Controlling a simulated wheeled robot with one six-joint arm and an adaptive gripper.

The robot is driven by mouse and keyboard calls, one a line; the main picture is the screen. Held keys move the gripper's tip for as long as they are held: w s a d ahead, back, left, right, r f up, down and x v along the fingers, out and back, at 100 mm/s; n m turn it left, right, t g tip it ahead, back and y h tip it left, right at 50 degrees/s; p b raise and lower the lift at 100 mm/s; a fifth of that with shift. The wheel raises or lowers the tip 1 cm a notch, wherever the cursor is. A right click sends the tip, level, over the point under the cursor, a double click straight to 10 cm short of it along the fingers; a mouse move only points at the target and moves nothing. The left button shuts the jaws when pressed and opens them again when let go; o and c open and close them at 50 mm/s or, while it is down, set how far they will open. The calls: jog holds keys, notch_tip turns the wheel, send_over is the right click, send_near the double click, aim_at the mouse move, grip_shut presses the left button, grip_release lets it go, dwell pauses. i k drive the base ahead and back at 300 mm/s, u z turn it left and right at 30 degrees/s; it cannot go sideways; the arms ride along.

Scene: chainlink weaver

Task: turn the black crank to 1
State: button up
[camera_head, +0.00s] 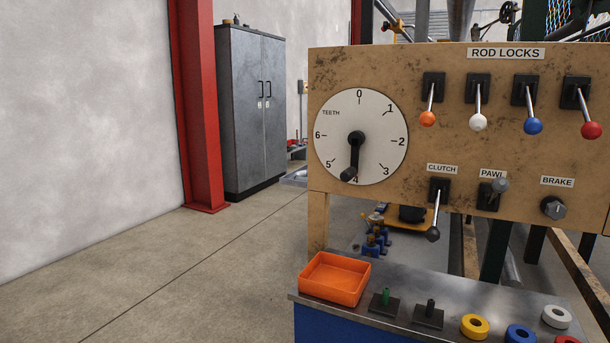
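The black crank (354,157) is mounted at the centre of a round white dial (336,110) marked TEETH, on the left of the tan panel (440,142). Its arm hangs down, slightly left of vertical, and its knob end partly covers the 4 mark. The 1 mark (390,109) is at the dial's upper right. My gripper is not in view.
Right of the dial are several ROD LOCKS levers with coloured knobs, including an orange one (428,119). The clutch lever (435,216) hangs below. An orange tray (334,279) sits on the metal bench (405,312). The floor at left is clear.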

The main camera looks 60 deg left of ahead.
aim_at(356, 139)
jog(key=u, duration=1.35)
jog(key=i, duration=0.05)
jog(key=u, duration=0.05)
